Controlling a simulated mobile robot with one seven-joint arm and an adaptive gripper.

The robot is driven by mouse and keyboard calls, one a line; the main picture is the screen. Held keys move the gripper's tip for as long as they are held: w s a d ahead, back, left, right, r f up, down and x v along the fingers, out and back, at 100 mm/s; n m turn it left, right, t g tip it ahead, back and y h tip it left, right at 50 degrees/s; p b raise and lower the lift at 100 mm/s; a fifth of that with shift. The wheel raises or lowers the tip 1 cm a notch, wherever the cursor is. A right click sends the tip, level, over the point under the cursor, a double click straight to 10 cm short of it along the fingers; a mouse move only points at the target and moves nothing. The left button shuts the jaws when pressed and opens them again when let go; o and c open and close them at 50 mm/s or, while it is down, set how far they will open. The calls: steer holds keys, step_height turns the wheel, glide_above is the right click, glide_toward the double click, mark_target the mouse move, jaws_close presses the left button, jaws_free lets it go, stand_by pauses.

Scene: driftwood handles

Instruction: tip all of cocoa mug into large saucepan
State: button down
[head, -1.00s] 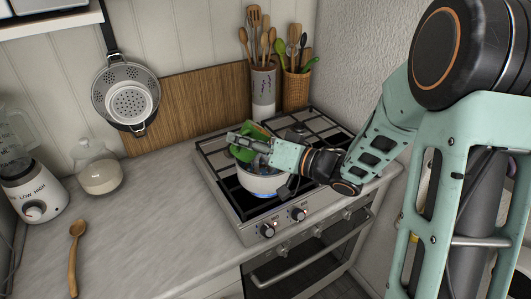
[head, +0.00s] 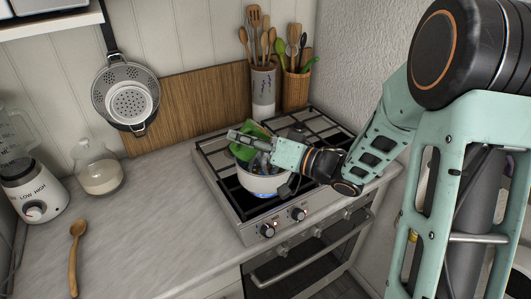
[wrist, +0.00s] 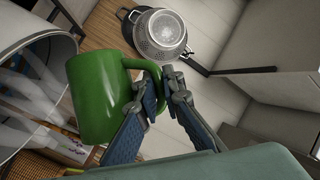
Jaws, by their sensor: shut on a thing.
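The green cocoa mug (head: 241,152) is over the large saucepan (head: 263,184), which stands on a lit front burner. My gripper (head: 250,141) is shut on the mug's handle. In the wrist view, the mug (wrist: 96,100) hangs tilted to the left of my gripper (wrist: 152,88), with the fingers at its handle. A wide metal rim, seemingly the saucepan (wrist: 72,58), is at the left edge beside the mug. The mug's inside is hidden, and I cannot tell how much cocoa is in it.
The stove (head: 236,213) has grates around the pan. A blender (head: 30,190), a glass jar (head: 100,175) and a wooden spoon (head: 74,255) are on the left counter. The counter's middle is clear.

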steer(key=shift+r, duration=0.15)
steer(key=shift+w+d+m+y+b, duration=0.25)
steer(key=shift+d+m+y+b, duration=0.2)
steer(key=shift+m+y, duration=0.25)
stand_by(2.1)
steer(key=shift+w+d+r+t, duration=0.1)
steer(key=shift+r+t, duration=0.15)
steer(key=shift+t, duration=0.05)
stand_by(0.7)
steer(key=shift+a+f, duration=0.25)
steer(key=shift+f, duration=0.05)
steer(key=n+h, duration=0.1)
steer(key=s+a+f+n, duration=0.1)
steer(key=n, duration=0.1)
steer(key=shift+a+f+g+h, duration=0.2)
steer(key=shift+a+g+h, duration=0.1)
steer(key=shift+g+h, duration=0.1)
steer(key=shift+w+p, duration=0.1)
steer(key=shift+p, duration=0.2)
